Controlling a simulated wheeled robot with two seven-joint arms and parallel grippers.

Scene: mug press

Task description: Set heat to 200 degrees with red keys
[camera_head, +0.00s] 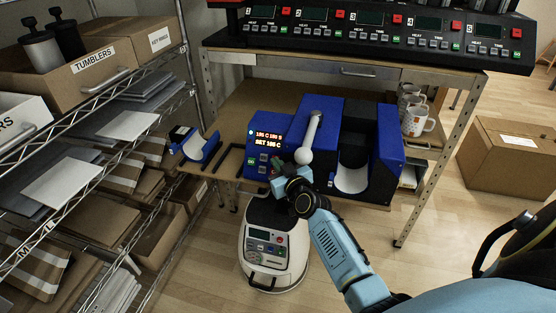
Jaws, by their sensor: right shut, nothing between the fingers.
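The blue mug press (318,125) stands on the lower wooden shelf of the workbench. Its control box has a dark display (267,138) with two orange lines; the lower one seems to read SET 185 C, but the digits are small. I cannot make out red keys on this box. My right gripper (279,185) is shut and empty, close to the right side of the key panel and partly covering it. I cannot tell if it touches a key. My left gripper is not in view.
The press lever with a grey ball (303,156) rises just behind my right gripper. A blue mug attachment (195,147) lies to the left. Mugs (417,119) stand at right. A white machine (273,250) is on the floor below. A black control bank (370,40) spans the top.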

